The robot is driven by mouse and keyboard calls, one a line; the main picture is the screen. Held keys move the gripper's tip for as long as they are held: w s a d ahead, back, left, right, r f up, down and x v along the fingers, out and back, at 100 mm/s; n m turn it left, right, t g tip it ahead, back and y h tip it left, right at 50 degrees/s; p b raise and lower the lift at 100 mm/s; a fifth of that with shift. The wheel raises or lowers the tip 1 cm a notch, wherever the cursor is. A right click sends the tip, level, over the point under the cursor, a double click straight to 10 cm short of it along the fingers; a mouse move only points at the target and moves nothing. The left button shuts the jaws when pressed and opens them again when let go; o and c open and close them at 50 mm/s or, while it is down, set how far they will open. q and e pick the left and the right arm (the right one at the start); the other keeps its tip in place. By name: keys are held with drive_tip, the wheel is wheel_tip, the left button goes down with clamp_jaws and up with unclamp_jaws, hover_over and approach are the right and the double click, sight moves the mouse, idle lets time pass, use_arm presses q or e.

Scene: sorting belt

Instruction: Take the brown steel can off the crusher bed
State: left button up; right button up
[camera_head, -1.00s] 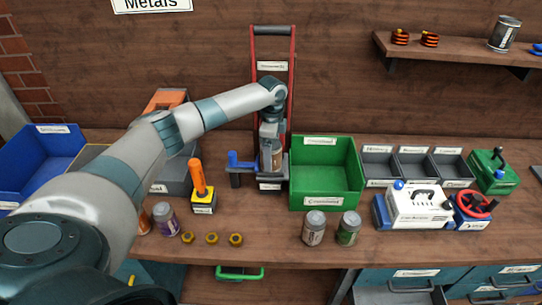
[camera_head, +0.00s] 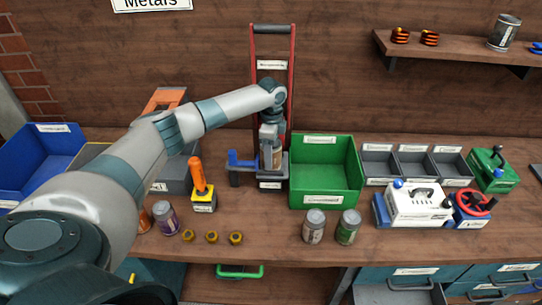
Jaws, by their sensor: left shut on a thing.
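The crusher (camera_head: 272,70) stands at the back of the bench, with a tall red frame and a dark bed (camera_head: 278,178) low at its front. A brownish can (camera_head: 277,156) is upright at the bed. My left gripper (camera_head: 270,148) comes down from above and is shut on this can. The gripper's fingers hide part of the can. Whether the can's base touches the bed is too small to tell. My right gripper is not in view.
A green bin (camera_head: 325,199) stands just right of the crusher. A blue vise-like piece (camera_head: 243,160) and an orange-handled tool (camera_head: 197,178) are to its left. The bench before the crusher is clear.

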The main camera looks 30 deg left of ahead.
use_arm(q)
drive_tip(key=shift+r, duration=0.1)
drive_tip(key=shift+r+b, duration=0.45)
drive_tip(key=shift+r, duration=0.05)
wheel_tip(320, 180, up, 2)
drive_tip(key=shift+r+b, duration=0.15)
drive_tip(key=shift+b, duration=0.55)
drive_tip(key=w+d+r+b, duration=0.1)
drive_tip(key=d+r+b, duration=0.3)
drive_tip(key=d+r, duration=0.3)
drive_tip(key=d, duration=0.4)
drive_tip(key=shift+w+d+r, duration=0.2)
drive_tip(key=shift+d+r, duration=0.1)
